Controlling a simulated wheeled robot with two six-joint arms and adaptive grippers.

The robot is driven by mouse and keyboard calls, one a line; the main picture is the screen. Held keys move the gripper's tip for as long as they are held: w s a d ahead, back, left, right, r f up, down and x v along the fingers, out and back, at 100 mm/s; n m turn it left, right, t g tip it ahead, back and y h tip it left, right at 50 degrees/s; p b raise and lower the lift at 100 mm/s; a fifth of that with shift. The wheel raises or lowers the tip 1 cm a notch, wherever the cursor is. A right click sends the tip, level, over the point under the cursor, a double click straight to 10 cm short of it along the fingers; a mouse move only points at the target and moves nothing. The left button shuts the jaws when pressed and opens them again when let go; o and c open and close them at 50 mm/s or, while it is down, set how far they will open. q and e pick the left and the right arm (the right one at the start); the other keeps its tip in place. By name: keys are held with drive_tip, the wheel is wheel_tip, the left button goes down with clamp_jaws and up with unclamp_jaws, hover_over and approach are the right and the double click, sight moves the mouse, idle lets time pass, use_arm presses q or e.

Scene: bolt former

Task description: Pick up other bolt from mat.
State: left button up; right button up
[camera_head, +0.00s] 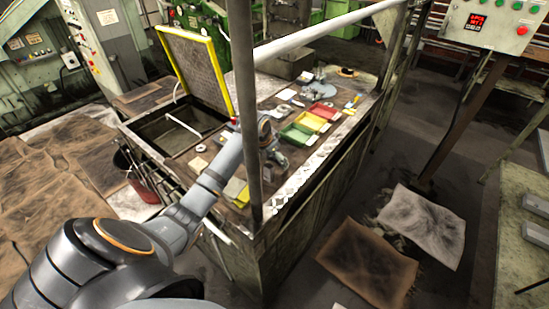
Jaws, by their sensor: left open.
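My left arm reaches in from the lower left to the workbench (222,222). My left gripper (275,166) is over the bench top, just right of the upright post and near the small coloured trays. It is open, and I see nothing between its fingers. No bolt can be made out at this size. I cannot tell which surface is the task's mat; a brown mat (368,262) and a whitish mat (425,225) lie on the floor at the right. My right gripper is not in view.
A grey post (245,80) stands close in front of the bench, and a rail (325,33) crosses above it. Red (323,110), yellow (311,122) and green (296,134) trays lie on the bench. A yellow-edged lid (197,70) stands open over a basin (180,132).

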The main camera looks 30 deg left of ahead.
use_arm(q)
drive_tip(key=c, duration=1.3)
drive_tip(key=r+p, duration=0.2)
drive_tip(key=p, duration=0.1)
drive_tip(key=r+p, duration=0.3)
drive_tip(key=shift+s+a+p, duration=0.1)
drive_tip(key=shift+s+p, duration=0.1)
drive_tip(key=shift+p, duration=0.2)
drive_tip(key=s+a+r+p, duration=0.2)
drive_tip(key=s+r+p, duration=0.4)
drive_tip(key=s, duration=0.7)
wheel_tip(320, 180, up, 2)
drive_tip(key=shift+s+a, duration=0.15)
drive_tip(key=shift+a, duration=0.15)
